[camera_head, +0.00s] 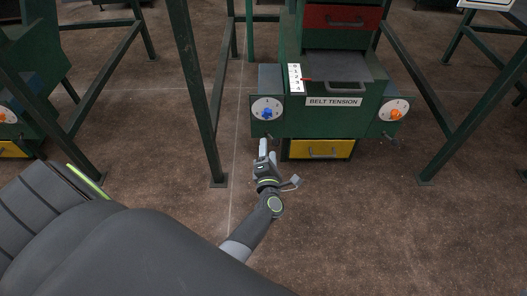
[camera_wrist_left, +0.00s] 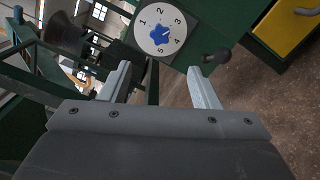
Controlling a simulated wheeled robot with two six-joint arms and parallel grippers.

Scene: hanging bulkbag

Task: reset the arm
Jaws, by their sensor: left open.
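My left gripper (camera_head: 267,152) is extended toward the front of a green machine, just below its left dial. In the left wrist view the two fingers of my left gripper (camera_wrist_left: 158,85) stand wide apart with nothing between them. The white dial with a blue knob (camera_head: 267,109) lies ahead of the gripper, apart from it. In the left wrist view this numbered dial (camera_wrist_left: 160,33) shows above and between the fingertips. My right gripper is not in view.
The machine carries a "BELT TENSION" label (camera_head: 334,102), a dial with an orange knob (camera_head: 394,110), a yellow drawer (camera_head: 321,149) and a red drawer (camera_head: 342,17). Green frame legs (camera_head: 200,95) stand at left and right. The brown floor (camera_head: 370,230) in front is clear.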

